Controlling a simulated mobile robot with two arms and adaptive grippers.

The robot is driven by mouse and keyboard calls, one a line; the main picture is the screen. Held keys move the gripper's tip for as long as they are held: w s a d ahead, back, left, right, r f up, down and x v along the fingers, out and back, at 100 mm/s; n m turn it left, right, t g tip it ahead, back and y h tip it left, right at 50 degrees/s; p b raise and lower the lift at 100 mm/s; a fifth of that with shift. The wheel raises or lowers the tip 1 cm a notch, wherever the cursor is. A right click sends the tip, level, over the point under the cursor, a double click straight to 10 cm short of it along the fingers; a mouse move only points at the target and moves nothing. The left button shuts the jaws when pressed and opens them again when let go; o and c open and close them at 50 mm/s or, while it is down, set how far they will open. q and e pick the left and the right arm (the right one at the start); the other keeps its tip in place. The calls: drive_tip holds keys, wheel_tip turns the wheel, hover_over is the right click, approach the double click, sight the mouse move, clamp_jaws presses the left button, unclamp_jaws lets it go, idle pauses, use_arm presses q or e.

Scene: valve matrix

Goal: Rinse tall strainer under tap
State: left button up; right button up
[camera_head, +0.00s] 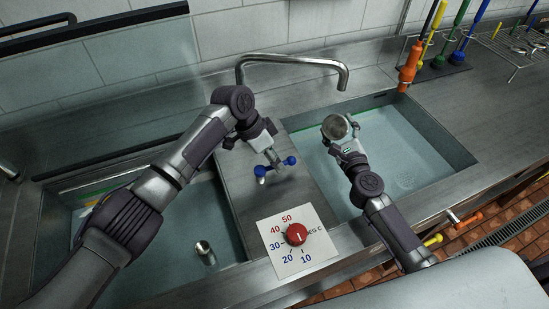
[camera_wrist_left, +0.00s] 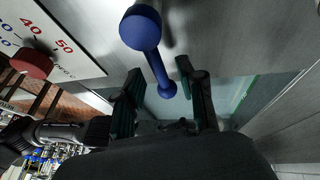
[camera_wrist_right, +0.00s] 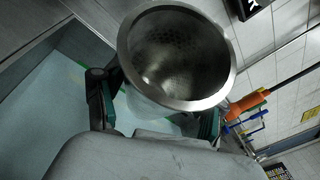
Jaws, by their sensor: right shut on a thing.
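The tall strainer (camera_head: 335,127) is a metal cup with a wide rim and a perforated inside; its open mouth fills much of the right wrist view (camera_wrist_right: 175,60). My right gripper (camera_head: 347,148) is shut on it and holds it over the right basin. The tap (camera_head: 295,59) is a bent metal pipe behind the basins, its spout end just above the strainer in the picture. No water shows from it. A blue two-ended handle (camera_head: 276,166) stands on the divider. My left gripper (camera_head: 264,145) is open, its fingers (camera_wrist_left: 163,95) around the far part of the handle.
A temperature dial (camera_head: 296,234) with a red knob sits in front of the blue handle. The left basin (camera_head: 165,250) holds a small metal cup (camera_head: 203,247). Coloured-handled tools (camera_head: 410,65) stand at the back right. The right counter is mostly clear.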

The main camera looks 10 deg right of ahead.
use_arm(q)
clamp_jaws()
drive_tip(key=shift+s+m+g+y, duration=0.2)
drive_tip(key=shift+s+m+g, duration=0.15)
drive_tip(key=shift+m, duration=0.5)
drive_tip(key=shift+s+m+g+y, duration=0.25)
drive_tip(key=shift+m+g, duration=0.1)
drive_tip(key=shift+m, duration=0.5)
unclamp_jaws()
drive_tip(key=shift+r, duration=0.1)
